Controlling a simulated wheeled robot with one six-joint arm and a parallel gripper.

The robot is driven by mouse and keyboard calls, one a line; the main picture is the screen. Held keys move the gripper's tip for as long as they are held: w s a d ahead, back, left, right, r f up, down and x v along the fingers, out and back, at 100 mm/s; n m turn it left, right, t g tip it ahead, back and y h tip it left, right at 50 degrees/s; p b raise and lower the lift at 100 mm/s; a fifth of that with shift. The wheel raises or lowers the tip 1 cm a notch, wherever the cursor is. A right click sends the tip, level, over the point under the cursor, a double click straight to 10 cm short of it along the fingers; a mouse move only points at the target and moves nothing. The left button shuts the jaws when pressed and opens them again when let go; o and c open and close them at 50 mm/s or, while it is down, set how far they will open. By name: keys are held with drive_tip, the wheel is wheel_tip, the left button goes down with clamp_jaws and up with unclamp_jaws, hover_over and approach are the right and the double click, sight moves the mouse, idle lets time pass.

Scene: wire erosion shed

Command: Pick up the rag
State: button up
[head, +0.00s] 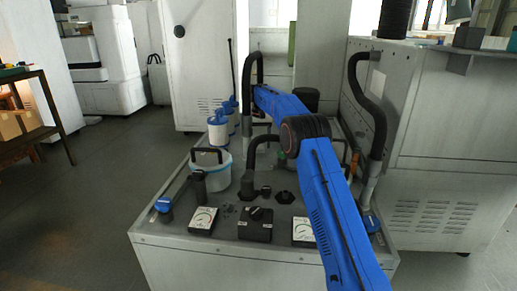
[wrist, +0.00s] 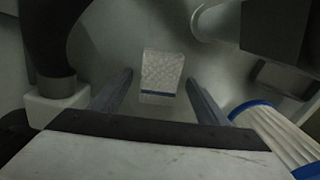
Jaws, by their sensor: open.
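The rag (wrist: 162,72) is a small whitish, textured cloth with a blue stripe near its lower edge. It lies flat on a grey surface in the upper middle of the wrist view. My gripper (wrist: 160,77) is open, with one finger on each side of the rag in the picture. Nothing is held between the fingers. The gap in depth between the fingertips and the rag is hard to judge. In the head view my blue arm reaches over the machine top, and I cannot make out the gripper or the rag there.
In the wrist view a thick black hose (wrist: 52,40) stands left, and a white ribbed cylinder with blue rims (wrist: 278,135) lies close on the right.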

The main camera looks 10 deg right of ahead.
sight(260, 145)
drive_tip(key=shift+c, duration=0.4)
drive_tip(key=c, duration=1)
drive_tip(key=shift+r, duration=0.1)
drive_tip(key=shift+c, duration=0.2)
drive_tip(key=shift+s+d+r, duration=0.1)
drive_tip(key=shift+d+r, duration=0.05)
drive_tip(key=shift+r, duration=3.2)
drive_tip(key=shift+s+d+r, duration=0.1)
drive_tip(key=shift+d, duration=0.05)
drive_tip(key=s+d, duration=1.2)
drive_tip(key=d, duration=0.2)
drive_tip(key=shift+s+d, duration=0.3)
